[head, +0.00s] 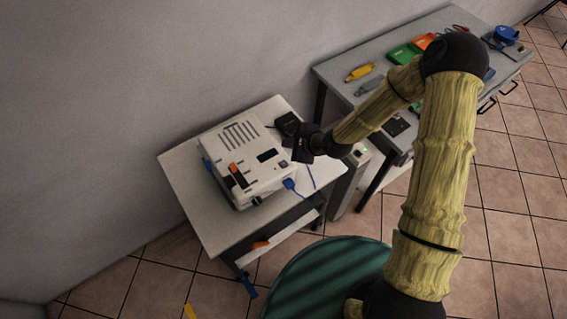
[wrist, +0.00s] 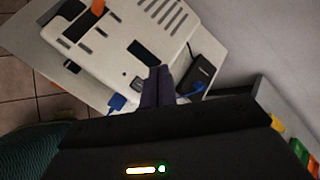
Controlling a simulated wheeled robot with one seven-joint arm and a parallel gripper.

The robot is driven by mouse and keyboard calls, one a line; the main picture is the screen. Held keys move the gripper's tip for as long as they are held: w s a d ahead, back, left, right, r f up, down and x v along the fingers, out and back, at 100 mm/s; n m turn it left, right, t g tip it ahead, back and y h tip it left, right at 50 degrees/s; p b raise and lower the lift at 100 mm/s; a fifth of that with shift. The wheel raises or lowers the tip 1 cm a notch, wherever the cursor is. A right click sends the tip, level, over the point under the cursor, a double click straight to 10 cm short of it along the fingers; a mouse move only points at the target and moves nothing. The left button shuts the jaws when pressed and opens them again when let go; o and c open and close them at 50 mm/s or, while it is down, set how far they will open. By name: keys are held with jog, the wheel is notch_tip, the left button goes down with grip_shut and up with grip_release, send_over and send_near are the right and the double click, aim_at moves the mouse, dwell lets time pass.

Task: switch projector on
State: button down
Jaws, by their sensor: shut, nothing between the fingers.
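The white projector (head: 245,140) sits on a small light table, with vent slots on top, a dark panel and an orange part (head: 233,168). It also fills the upper left of the wrist view (wrist: 105,45). My gripper (head: 294,155) is over the projector's right edge in the head view. In the wrist view its fingers (wrist: 157,84) are together and empty, beside a small dark rocker-like part (wrist: 137,84) on the projector. Whether the fingertips touch the projector, I cannot tell. A blue plug (wrist: 117,103) is at the projector's edge.
A black power brick (wrist: 200,75) with a blue cable lies beside the projector on the small table (head: 185,190). A grey workbench (head: 335,70) with tools and coloured trays stands at the right. A wall runs behind. Tiled floor is open at the lower right.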

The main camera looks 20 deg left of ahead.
jog(key=shift+s+a+f+b, duration=0.1)
jog(key=shift+f+b, duration=1.5)
jog(key=shift+f, duration=0.5)
jog(key=shift+s+a+f+b, duration=0.1)
jog(key=shift+f+b, duration=1.45)
jog(key=shift+f, duration=0.5)
jog(key=shift+f, duration=0.1)
jog(key=shift+f, duration=0.3)
jog(key=shift+f+b, duration=0.35)
jog(key=shift+b, duration=0.05)
jog(key=shift+r, duration=0.1)
jog(key=shift+r+p, duration=0.7)
notch_tip(320, 180, up, 5)
jog(key=p, duration=0.4)
jog(key=shift+w+d, duration=0.1)
jog(key=shift+d, duration=0.05)
